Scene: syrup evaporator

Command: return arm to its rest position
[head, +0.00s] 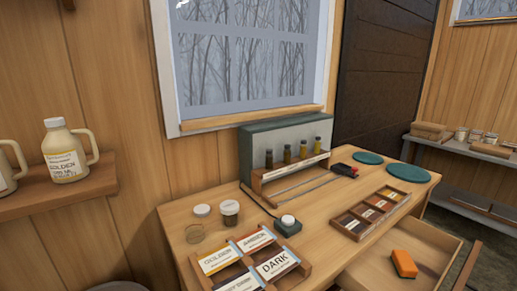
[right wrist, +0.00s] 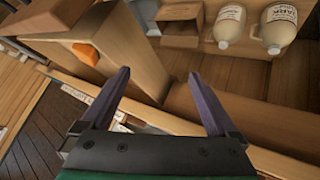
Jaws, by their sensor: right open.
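My right gripper (right wrist: 159,76) shows in the right wrist view with its two purple fingers spread apart and nothing between them. Wooden surfaces and plank flooring lie beyond the fingers, and no finger visibly touches anything. Neither gripper nor arm shows in the head view, so my left gripper is out of sight. The arm's full pose is hidden.
A wooden desk (head: 178,228) holds a teal-backed rack (head: 258,141), jars and label trays. Its open drawer (head: 440,252) juts out with an orange block (head: 404,264). In the right wrist view, jugs (right wrist: 230,27) and an open box (right wrist: 182,27) stand beyond the fingers.

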